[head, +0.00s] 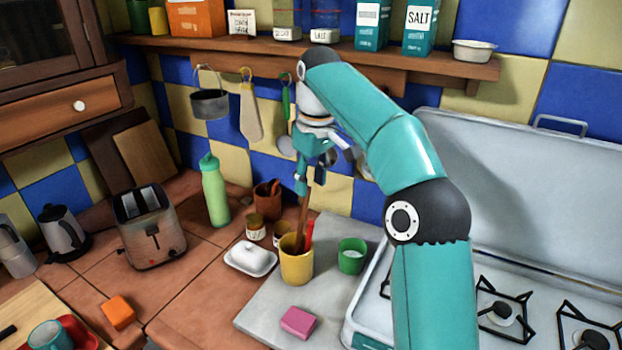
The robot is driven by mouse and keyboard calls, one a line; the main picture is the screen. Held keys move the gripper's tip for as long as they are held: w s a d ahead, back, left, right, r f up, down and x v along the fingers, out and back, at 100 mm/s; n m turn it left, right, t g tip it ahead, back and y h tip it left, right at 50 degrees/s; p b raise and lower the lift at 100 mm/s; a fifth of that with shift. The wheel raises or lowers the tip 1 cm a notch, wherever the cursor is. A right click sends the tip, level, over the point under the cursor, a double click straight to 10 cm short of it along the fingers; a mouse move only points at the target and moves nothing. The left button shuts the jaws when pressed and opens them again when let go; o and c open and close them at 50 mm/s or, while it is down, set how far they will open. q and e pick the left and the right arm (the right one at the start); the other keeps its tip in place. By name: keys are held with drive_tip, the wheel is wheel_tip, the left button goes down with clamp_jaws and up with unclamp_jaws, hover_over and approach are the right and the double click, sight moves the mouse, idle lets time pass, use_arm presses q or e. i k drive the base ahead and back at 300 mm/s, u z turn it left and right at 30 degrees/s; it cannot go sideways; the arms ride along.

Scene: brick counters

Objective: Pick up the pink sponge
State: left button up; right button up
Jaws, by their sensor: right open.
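The pink sponge (299,322) lies flat on the grey slab (262,313) at the front, left of the stove. Nothing covers it. My right arm comes in from the lower right and arches over the stove. My right gripper (309,182) points down above the yellow utensil cup (296,268), behind the sponge and well apart from it. My left gripper is not in view.
The yellow cup with utensils, a green cup (351,256) and a white butter dish (250,258) stand behind the sponge. The stove (365,314) is to its right. An orange block (118,312) and a toaster (150,228) are on the left. The slab around the sponge is clear.

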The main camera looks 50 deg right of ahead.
sight(297, 321)
drive_tip(key=k, duration=1.5)
